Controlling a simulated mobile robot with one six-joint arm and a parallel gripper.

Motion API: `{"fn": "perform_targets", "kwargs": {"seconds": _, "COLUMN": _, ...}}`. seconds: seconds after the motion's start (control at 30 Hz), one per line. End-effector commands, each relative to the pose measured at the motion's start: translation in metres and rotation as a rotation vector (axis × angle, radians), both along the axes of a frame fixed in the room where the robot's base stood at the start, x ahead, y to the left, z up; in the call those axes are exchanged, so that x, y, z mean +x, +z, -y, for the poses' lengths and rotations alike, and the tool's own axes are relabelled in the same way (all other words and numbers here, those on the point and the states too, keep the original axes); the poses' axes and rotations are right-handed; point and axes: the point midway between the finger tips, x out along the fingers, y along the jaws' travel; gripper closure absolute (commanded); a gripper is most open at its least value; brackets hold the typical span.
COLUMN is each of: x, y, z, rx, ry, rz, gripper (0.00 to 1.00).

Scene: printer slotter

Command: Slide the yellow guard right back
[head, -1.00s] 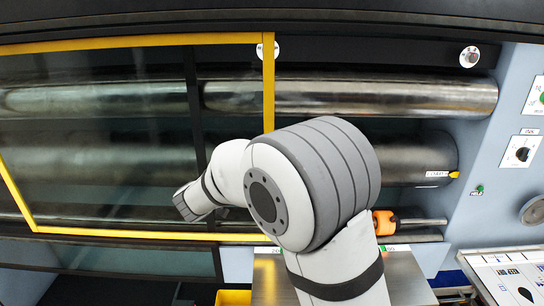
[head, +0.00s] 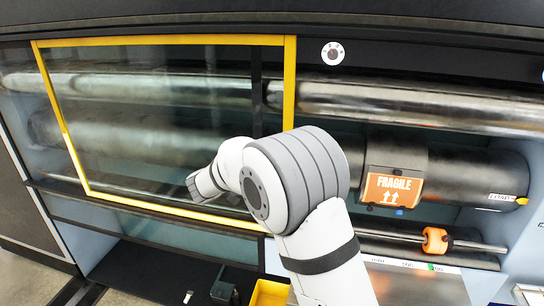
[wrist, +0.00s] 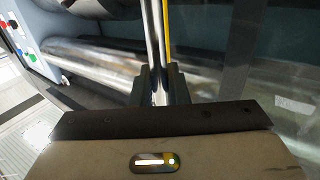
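The yellow guard (head: 289,85) is a yellow-framed clear panel covering the left part of the machine front in the head view. Its right edge stands left of the round dial. In the wrist view its yellow edge (wrist: 167,30) runs upright beside a pale upright bar (wrist: 152,30). My gripper (wrist: 160,78) has its two dark fingers close on either side of this bar and appears shut on it as the guard's handle. In the head view my arm hides the fingers and the guard's lower right part.
Steel rollers (head: 420,105) run behind the guard and bare to its right. An orange FRAGILE box (head: 393,189) sits at the dark roller. An orange collar (head: 435,240) is on a thin rod below it. The round dial (head: 333,53) is on the top rail.

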Motion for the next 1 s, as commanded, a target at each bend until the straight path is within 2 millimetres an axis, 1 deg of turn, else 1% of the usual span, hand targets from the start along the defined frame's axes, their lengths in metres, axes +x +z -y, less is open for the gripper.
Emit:
{"fn": "perform_targets", "kwargs": {"seconds": 0.03, "x": 0.0, "y": 0.0, "z": 0.001, "rx": -0.001, "ry": -0.002, "rz": -0.001, "gripper": 0.82}}
{"fn": "perform_targets", "kwargs": {"seconds": 0.2, "x": 0.001, "y": 0.0, "z": 0.002, "rx": -0.001, "ry": -0.003, "rz": -0.001, "gripper": 0.68}}
{"fn": "perform_targets", "kwargs": {"seconds": 0.47, "x": -0.001, "y": -0.001, "z": 0.0, "rx": 0.0, "ry": -0.002, "rz": 0.0, "gripper": 0.67}}
{"fn": "perform_targets", "kwargs": {"seconds": 0.57, "x": -0.006, "y": -0.002, "z": -0.006, "rx": 0.001, "ry": 0.0, "rz": 0.0, "gripper": 0.67}}
{"fn": "perform_targets", "kwargs": {"seconds": 0.83, "x": -0.037, "y": -0.003, "z": -0.04, "rx": 0.0, "ry": 0.002, "rz": 0.0, "gripper": 0.67}}
{"fn": "perform_targets", "kwargs": {"seconds": 1.0, "x": -0.05, "y": -0.002, "z": -0.053, "rx": 0.001, "ry": -0.001, "rz": 0.001, "gripper": 0.67}}
